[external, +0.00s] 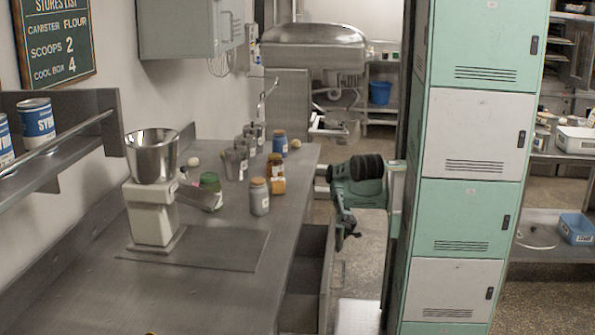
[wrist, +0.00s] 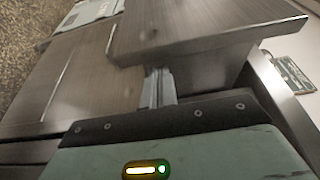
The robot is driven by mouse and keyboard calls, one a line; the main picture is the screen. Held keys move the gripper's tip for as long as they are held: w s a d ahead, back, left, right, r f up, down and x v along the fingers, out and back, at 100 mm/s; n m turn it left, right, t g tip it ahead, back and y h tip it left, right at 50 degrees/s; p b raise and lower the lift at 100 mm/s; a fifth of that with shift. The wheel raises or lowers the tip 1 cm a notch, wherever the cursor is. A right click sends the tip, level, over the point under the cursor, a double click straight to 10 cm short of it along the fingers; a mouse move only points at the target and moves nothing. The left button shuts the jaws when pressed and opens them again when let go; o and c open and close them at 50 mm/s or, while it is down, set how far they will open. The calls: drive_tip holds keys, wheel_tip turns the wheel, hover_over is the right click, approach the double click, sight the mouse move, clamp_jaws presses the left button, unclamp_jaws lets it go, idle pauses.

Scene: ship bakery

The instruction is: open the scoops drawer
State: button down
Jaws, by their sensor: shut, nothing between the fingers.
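The stores list (external: 56,40) on the left wall reads "SCOOPS 2". Under the right side of the steel counter, a drawer (external: 328,265) stands pulled out, its front panel apart from the cabinet and a dark gap behind it. I cannot read a number on it. My gripper (external: 347,238) points down beside the top of that front panel. In the wrist view my gripper (wrist: 158,88) has its fingers shut and empty, close to the edge of a brown-grey panel (wrist: 200,28). Whether they touch it cannot be told.
The counter (external: 220,295) carries a scale with a steel bowl (external: 153,157) and several jars and cups. Green and white lockers (external: 465,140) stand close to the right of my arm. A small labelled plate (wrist: 292,72) shows at the right of the wrist view. Floor shows between counter and lockers.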

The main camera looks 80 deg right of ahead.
drive_tip(key=v, duration=0.8)
drive_tip(key=shift+b, duration=0.3)
drive_tip(key=c, duration=1.8)
unclamp_jaws()
drive_tip(key=shift+s+d, duration=0.2)
drive_tip(key=shift+d, duration=0.25)
